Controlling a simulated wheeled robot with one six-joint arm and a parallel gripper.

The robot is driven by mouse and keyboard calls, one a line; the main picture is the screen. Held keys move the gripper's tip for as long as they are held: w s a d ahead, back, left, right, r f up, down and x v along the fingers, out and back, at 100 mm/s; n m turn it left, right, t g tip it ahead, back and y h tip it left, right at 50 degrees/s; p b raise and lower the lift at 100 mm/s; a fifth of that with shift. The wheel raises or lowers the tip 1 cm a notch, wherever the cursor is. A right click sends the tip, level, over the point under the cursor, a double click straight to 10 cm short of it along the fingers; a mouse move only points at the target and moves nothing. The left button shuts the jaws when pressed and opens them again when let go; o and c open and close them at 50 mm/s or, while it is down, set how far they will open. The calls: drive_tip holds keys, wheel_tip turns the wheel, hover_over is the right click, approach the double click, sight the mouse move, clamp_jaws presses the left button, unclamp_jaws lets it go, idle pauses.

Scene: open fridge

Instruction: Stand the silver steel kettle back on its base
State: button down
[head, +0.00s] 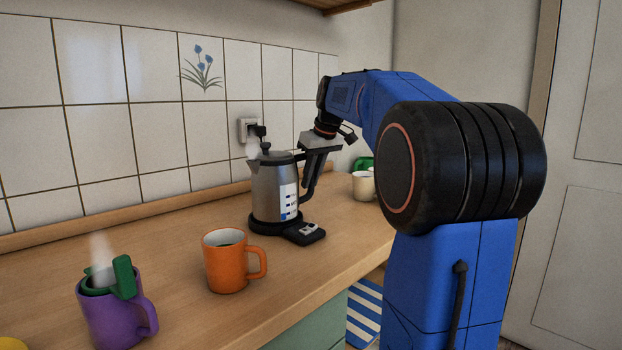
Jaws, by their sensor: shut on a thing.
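The silver steel kettle (272,188) is upright at the back of the wooden counter, with a light vapour above its spout. It stands over its black base (266,227), which has a flat panel sticking out to the right. I see no clear gap between kettle and base, but cannot tell if it is fully seated. My gripper (313,165) is shut on the kettle's black handle (308,184) from above right. The fingertips overlap the handle and are partly hard to make out.
An orange mug (228,262) stands in front of the kettle. A steaming purple mug (117,312) with a green piece on it is at front left. Cream cups (363,186) and a green item (363,163) are behind right. A socket (247,129) is on the tiled wall.

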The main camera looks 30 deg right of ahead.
drive_tip(key=c, duration=1.6)
unclamp_jaws()
drive_tip(key=shift+f, duration=0.1)
drive_tip(key=shift+v, duration=3.55)
drive_tip(key=shift+d, duration=0.1)
drive_tip(key=shift+s+d+r, duration=0.15)
drive_tip(key=shift+d+r, duration=0.55)
drive_tip(key=shift+d, duration=0.3)
drive_tip(key=shift+s+d+r, duration=0.15)
drive_tip(key=shift+d+r, duration=0.55)
drive_tip(key=shift+d, duration=0.35)
